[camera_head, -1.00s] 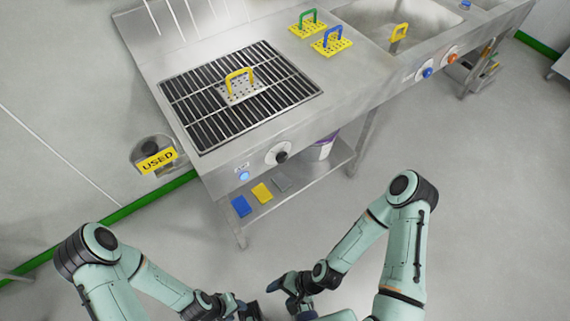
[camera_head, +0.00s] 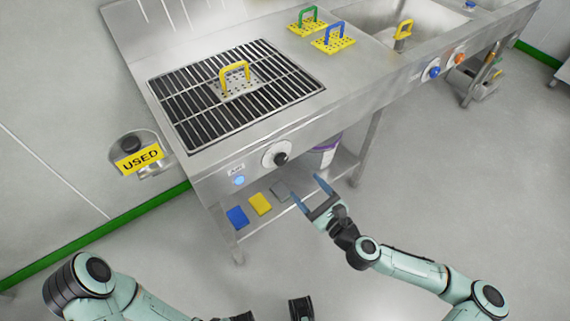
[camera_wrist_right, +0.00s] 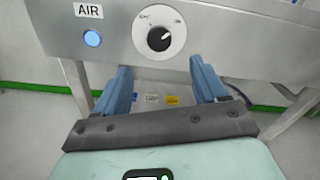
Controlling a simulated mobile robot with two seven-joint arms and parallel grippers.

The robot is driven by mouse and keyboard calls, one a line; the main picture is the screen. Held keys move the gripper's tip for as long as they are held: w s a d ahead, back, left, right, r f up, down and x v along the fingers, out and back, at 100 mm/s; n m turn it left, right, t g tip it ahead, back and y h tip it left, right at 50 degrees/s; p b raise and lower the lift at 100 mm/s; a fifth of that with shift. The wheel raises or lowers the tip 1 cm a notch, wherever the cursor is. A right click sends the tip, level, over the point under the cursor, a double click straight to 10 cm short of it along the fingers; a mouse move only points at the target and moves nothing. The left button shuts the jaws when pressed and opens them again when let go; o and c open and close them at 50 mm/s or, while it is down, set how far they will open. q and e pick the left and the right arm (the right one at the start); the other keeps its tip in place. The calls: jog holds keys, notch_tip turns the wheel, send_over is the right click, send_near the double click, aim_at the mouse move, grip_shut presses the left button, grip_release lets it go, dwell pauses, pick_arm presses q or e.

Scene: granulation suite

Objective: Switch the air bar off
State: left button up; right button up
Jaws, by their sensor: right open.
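The air bar's front panel has a black rotary knob (camera_head: 281,158) on a round white dial, and it also shows in the right wrist view (camera_wrist_right: 159,39). Left of it, below the AIR label (camera_wrist_right: 88,11), a round blue light (camera_head: 238,181) appears lit; it also shows in the wrist view (camera_wrist_right: 92,38). In the wrist view the knob's white mark points up and right. My right gripper (camera_head: 310,193) is open and empty, below and right of the knob, not touching it. My left gripper (camera_head: 270,315) is at the bottom edge, partly cut off; its jaws are unclear.
A slatted grille (camera_head: 190,108) with a yellow-handled perforated plate (camera_head: 234,84) tops the bench. Blue and yellow pads (camera_head: 260,204) and a grey one lie on the lower shelf. A USED holder (camera_head: 140,159) hangs at left. Blue (camera_head: 434,72) and orange (camera_head: 459,59) knobs sit farther right.

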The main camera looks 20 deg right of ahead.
aim_at(283, 161)
jog(key=b+x, duration=0.1)
jog(key=x, duration=1)
jog(key=c, duration=1.1)
